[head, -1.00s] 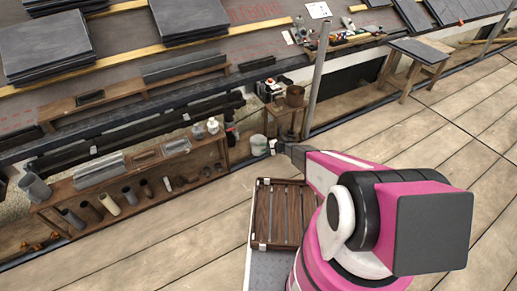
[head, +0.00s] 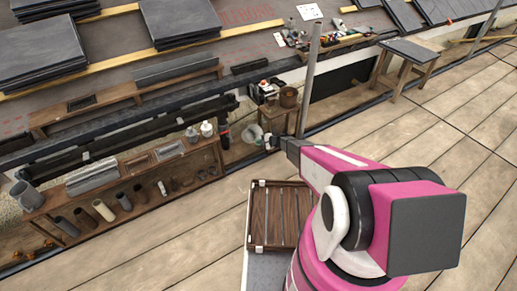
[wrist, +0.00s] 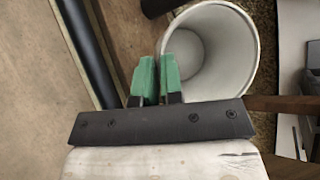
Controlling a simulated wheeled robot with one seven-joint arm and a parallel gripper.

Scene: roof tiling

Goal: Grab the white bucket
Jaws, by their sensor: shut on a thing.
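The white bucket (head: 252,133) is in the head view between the long low shelf and the small wooden stand, at the end of my arm. In the wrist view the empty bucket (wrist: 238,60) fills the upper middle, its open mouth facing the camera. My gripper (wrist: 158,78) has green fingers, close together at the bucket's left rim and shut on its wall. In the head view my gripper (head: 271,142) is small and partly hidden by my arm. I cannot tell whether the bucket's base touches the floor.
The long wooden shelf (head: 135,212) with several tubes and bottles stands left of the bucket. The small wooden stand (head: 275,115) with a brown pot is close on the right, beside a grey pole (head: 310,80). A slatted wooden crate (head: 279,215) lies nearer.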

